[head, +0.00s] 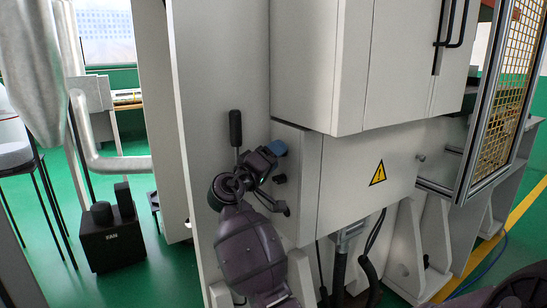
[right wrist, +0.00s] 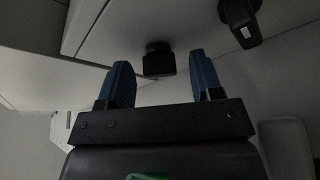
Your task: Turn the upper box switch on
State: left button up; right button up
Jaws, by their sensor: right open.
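The box (head: 300,160) is a pale grey cabinet with black controls on its left side face. In the right wrist view a small square-edged black knob (right wrist: 158,58) is between and just beyond my fingertips. A larger black rotary switch with a white mark (right wrist: 240,18) is at the upper right. In the head view a black knob (head: 280,179) shows on the side face beside the gripper. My right gripper (head: 271,152) has blue fingers, open around the line of the small knob; I cannot tell whether they touch it. My left gripper is not in view.
A black lever (head: 235,128) stands up just left of the gripper. A larger cabinet (head: 320,65) overhangs the box. A yellow warning triangle (head: 377,173) is on the box front. A tall grey panel (head: 195,110) is close on the left. Cables hang below the box.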

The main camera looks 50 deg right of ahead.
jog(key=shift+a, duration=0.1)
jog(key=w+v, duration=0.1)
jog(key=v, duration=0.9)
jog(key=shift+s+a, duration=0.35)
jog(key=shift+s, duration=0.2)
jog(key=shift+f, duration=0.1)
